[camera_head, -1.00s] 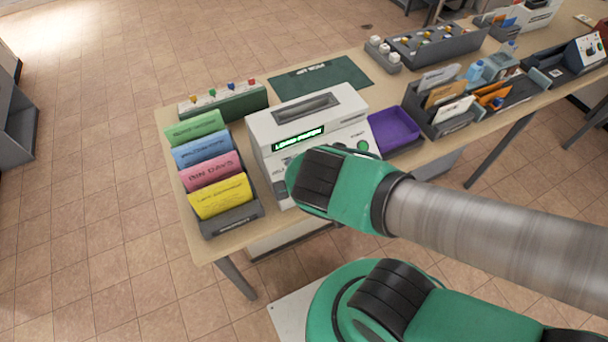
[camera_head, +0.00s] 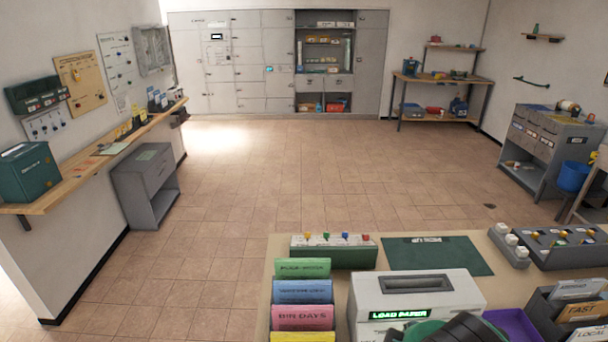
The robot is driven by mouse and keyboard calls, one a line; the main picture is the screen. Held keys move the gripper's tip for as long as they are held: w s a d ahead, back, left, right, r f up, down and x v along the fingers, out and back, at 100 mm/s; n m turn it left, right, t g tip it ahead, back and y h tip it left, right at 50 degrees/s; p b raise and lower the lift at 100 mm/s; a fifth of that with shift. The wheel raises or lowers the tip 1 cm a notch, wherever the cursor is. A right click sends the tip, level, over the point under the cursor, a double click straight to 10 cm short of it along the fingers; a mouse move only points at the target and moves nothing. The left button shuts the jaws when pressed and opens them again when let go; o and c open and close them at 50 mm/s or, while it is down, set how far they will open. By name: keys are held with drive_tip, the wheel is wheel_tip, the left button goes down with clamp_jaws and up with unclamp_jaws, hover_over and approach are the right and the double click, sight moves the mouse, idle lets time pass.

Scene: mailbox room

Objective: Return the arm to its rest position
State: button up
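Part of my arm (camera_head: 450,330), green and black, shows at the bottom edge in front of the white machine. My gripper is not in view, so its state and anything in it are hidden. The white machine (camera_head: 416,286) stands on the table with a lit green display reading "LOAD PAPER". My arm covers part of its front; I cannot tell from this view whether they touch.
The table (camera_head: 262,300) also bears coloured card files (camera_head: 303,290), a green peg box (camera_head: 334,250), a dark green mat (camera_head: 436,255) and a purple tray (camera_head: 513,325). A wall shelf (camera_head: 75,180) runs along the left; lockers (camera_head: 245,60) stand at the back. The middle floor is clear.

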wheel_tip(320, 180, up, 10)
drive_tip(key=s+m+y, duration=0.1)
drive_tip(key=m, duration=0.5)
drive_tip(key=shift+s+d+f+y, duration=0.15)
drive_tip(key=shift+s+f+y, duration=0.1)
drive_tip(key=shift+y, duration=0.15)
idle(2.3)
